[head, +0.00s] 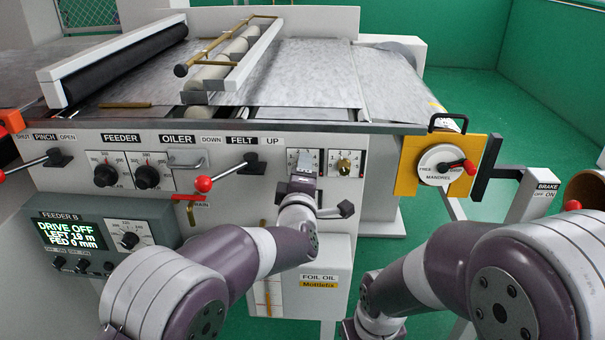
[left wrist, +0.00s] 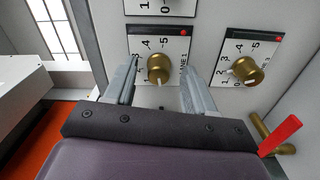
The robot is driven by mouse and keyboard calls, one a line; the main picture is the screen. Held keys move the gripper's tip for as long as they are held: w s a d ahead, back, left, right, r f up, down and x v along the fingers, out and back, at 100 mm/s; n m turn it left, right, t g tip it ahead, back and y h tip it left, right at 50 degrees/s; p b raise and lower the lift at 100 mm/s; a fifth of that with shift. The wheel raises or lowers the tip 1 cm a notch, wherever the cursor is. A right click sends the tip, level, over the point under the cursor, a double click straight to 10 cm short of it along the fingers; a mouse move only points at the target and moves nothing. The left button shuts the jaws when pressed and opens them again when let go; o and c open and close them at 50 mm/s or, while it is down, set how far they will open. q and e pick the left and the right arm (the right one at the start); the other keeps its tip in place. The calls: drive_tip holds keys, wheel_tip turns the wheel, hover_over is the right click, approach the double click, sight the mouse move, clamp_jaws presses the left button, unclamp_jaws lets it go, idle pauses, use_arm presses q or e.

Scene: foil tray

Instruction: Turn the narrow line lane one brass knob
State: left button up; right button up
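A brass knob (left wrist: 160,69) sits on a small white scale plate with a red dot, on the machine's front panel. Its label is partly hidden and seems to end in "LANE 1". My left gripper (left wrist: 159,80) is open, with one finger on each side of this knob; I cannot tell whether they touch it. In the head view my left gripper (head: 302,178) covers this knob, and the plate (head: 303,158) shows above it. My right gripper (head: 352,328) is mostly cut off at the bottom edge.
A red-handled valve (left wrist: 283,136) is close to my left gripper in the wrist view. The red-knobbed felt lever (head: 204,184) and feeder dials (head: 146,177) are to the left. The yellow mandrel plate (head: 407,168) is to the right. A foil oil box (head: 325,250) is below.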

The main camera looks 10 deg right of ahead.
use_arm(q)
drive_tip(key=shift+s, duration=0.1)
drive_tip(key=v, duration=1.2)
drive_tip(key=shift+s, duration=0.25)
drive_tip(key=shift+a, duration=0.15)
